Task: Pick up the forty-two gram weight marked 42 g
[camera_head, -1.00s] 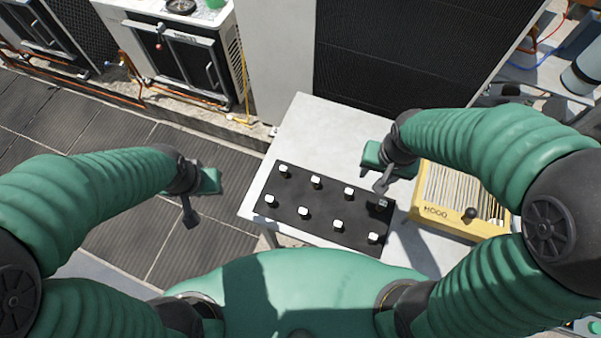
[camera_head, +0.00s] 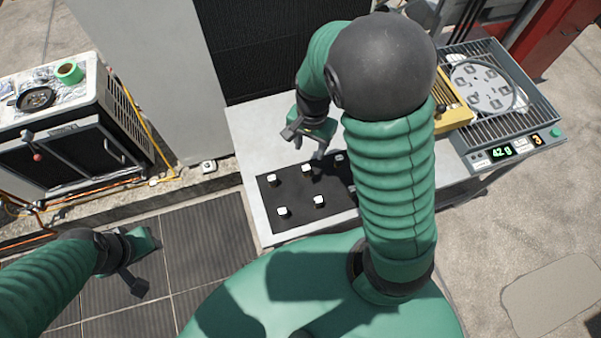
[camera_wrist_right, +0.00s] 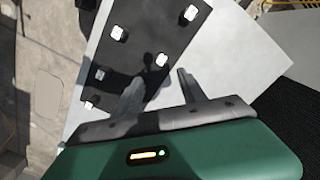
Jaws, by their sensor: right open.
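Several small white-topped weights stand in rows on a black mat (camera_head: 294,196), among them a back-row weight (camera_head: 307,169) and a front-row weight (camera_head: 318,200). No mark on them is readable, so I cannot tell which is 42 g. My right arm hides the mat's right part. My right gripper (camera_head: 306,142) is open and empty above the mat's back edge. In the right wrist view its fingers (camera_wrist_right: 159,88) are spread, with a weight (camera_wrist_right: 162,59) beyond them, apart from both. My left gripper (camera_head: 138,276) hangs off the table at lower left; its jaw state is unclear.
The mat lies on a pale table (camera_head: 250,135). A grey device (camera_head: 540,110) at right has a round plate and a display reading 42 g beside a 3. A yellow case (camera_head: 450,105) stands behind my right arm. A condenser unit (camera_head: 80,130) stands at left.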

